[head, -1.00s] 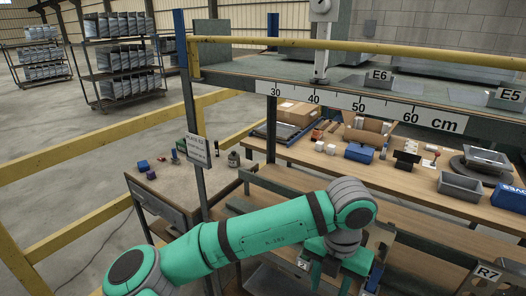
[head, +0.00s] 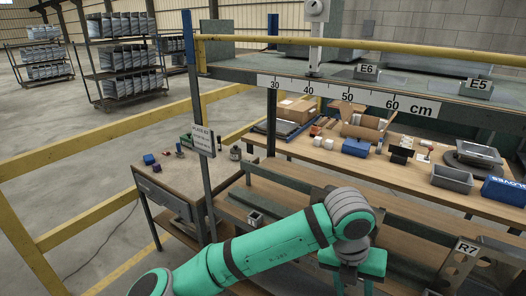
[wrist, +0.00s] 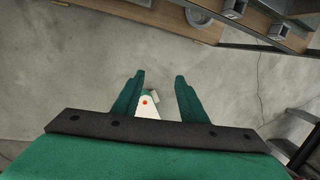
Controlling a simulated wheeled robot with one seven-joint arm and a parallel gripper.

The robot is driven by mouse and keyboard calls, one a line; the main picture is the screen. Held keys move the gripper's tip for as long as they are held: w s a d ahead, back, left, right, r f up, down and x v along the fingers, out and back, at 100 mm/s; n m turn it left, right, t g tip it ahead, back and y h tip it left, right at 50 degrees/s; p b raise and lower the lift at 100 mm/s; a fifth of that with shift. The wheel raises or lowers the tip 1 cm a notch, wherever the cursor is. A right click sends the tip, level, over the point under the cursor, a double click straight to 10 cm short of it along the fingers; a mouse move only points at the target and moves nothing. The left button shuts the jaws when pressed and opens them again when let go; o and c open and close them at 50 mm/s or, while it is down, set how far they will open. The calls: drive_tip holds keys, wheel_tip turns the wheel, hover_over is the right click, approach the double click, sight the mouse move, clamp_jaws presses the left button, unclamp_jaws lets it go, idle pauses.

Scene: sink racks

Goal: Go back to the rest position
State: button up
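My green arm crosses the lower part of the head view, bent at a grey joint. The green hand below that joint is cut off by the bottom edge, so its fingertips do not show there. In the wrist view my gripper (wrist: 159,82) points down over bare grey floor, its two green fingers apart. Nothing is held between them. A small white and green part with an orange dot shows beyond the hand between the fingers, apparently part of my own body.
A wooden workbench (head: 300,143) with boxes and trays stands behind a rail. A small side table (head: 168,184) with small blocks stands left of it. Yellow rails (head: 75,225) run along the left. A grey bin (head: 452,178) sits on the bench. Open floor lies left.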

drive_tip(key=d+r+n+t+h, duration=0.2)
drive_tip(key=d+r+n+h, duration=0.2)
drive_tip(key=d+n+h, duration=0.9)
drive_tip(key=w+a+f+n+t+y, duration=0.35)
drive_tip(key=a+f+n+t, duration=0.3)
drive_tip(key=n+t, duration=0.75)
drive_tip(key=s+a+f+n+y, duration=0.7)
drive_tip(key=s+a+f+n, duration=0.1)
drive_tip(key=a+f+n, duration=0.35)
drive_tip(key=s+a+f+n+y, duration=0.1)
drive_tip(key=s+a+f+y, duration=0.1)
drive_tip(key=s+a, duration=0.6)
drive_tip(key=s+a+f+n+y, duration=0.2)
drive_tip(key=s+a, duration=0.6)
drive_tip(key=s, duration=0.7)
drive_tip(key=shift+g+y, duration=0.3)
drive_tip(key=shift+y, duration=0.35)
